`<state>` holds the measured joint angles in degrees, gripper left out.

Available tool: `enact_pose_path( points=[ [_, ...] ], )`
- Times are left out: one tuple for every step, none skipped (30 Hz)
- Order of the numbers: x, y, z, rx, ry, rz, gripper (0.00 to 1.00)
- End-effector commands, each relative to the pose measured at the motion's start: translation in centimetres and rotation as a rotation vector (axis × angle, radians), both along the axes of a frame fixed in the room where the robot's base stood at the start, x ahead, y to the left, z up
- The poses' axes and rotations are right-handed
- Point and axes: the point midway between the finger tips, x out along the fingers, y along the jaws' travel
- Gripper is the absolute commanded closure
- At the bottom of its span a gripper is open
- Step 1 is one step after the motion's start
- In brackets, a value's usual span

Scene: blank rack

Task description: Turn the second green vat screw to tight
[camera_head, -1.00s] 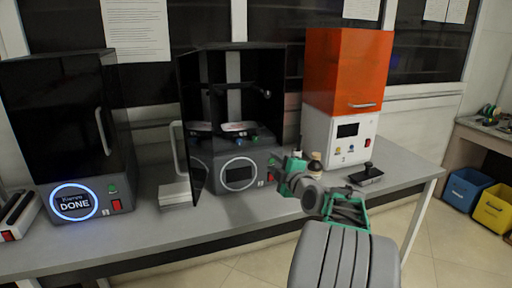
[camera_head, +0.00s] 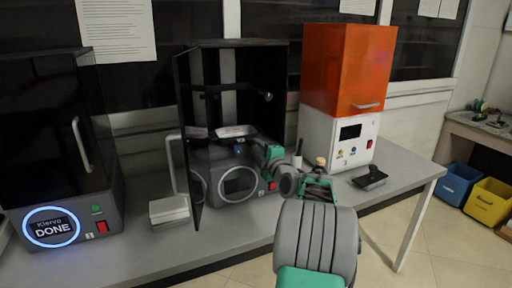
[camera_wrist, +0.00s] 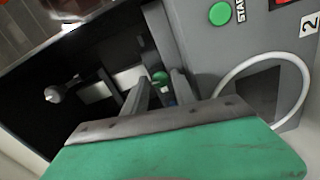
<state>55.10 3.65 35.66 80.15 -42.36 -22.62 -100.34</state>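My gripper (camera_wrist: 159,82) is open, with its two fingers reaching into the dark, open-doored printer. A small green screw (camera_wrist: 160,76) shows between the fingertips in the wrist view; I cannot tell whether they touch it. A bit of blue (camera_wrist: 168,92) shows just below it. In the head view my gripper (camera_head: 256,150) reaches into the front right of the middle printer (camera_head: 238,186). There the vat screws are mostly hidden by the arm, and a small blue spot (camera_head: 238,150) shows to the left of the gripper.
The middle printer's door (camera_head: 187,130) stands open on the left. A green START button (camera_wrist: 220,14) sits on its front panel. A closed printer (camera_head: 60,150) showing DONE stands left, an orange-topped one (camera_head: 346,70) right.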

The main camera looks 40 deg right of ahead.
Motion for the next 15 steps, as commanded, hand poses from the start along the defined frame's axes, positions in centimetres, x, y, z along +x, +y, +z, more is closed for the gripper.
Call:
enact_pose_path(
  points=[
    [0.52,-0.07,0.03,0.0,0.0,0.002,0.68],
    [0.71,-0.11,0.05,-0.001,0.0,0.002,0.68],
    [0.86,-0.14,0.02,0.0,0.0,0.002,0.68],
    [0.93,-0.15,0.0,0.0,0.0,0.002,0.68],
    [0.96,-0.14,-0.01,0.0,0.0,0.002,0.68],
    [0.98,-0.12,-0.01,0.0,0.0,0.002,0.68],
    [0.97,-0.1,-0.01,0.0,0.0,0.002,0.68],
    [0.98,-0.09,-0.01,0.0,0.0,0.002,0.68],
    [0.98,-0.06,-0.01,0.0,0.0,0.003,0.68],
    [1.01,-0.04,0.0,0.0,-0.001,0.004,0.69],
    [1.03,-0.02,-0.01,0.0,-0.001,0.004,0.71],
    [1.04,-0.01,-0.01,0.0,-0.001,0.004,0.75],
    [1.04,-0.01,-0.01,0.0,-0.001,0.004,0.77],
    [1.03,-0.01,-0.01,0.0,-0.001,0.004,0.8],
    [1.03,-0.01,-0.01,0.0,-0.001,0.004,0.83]
  ],
)
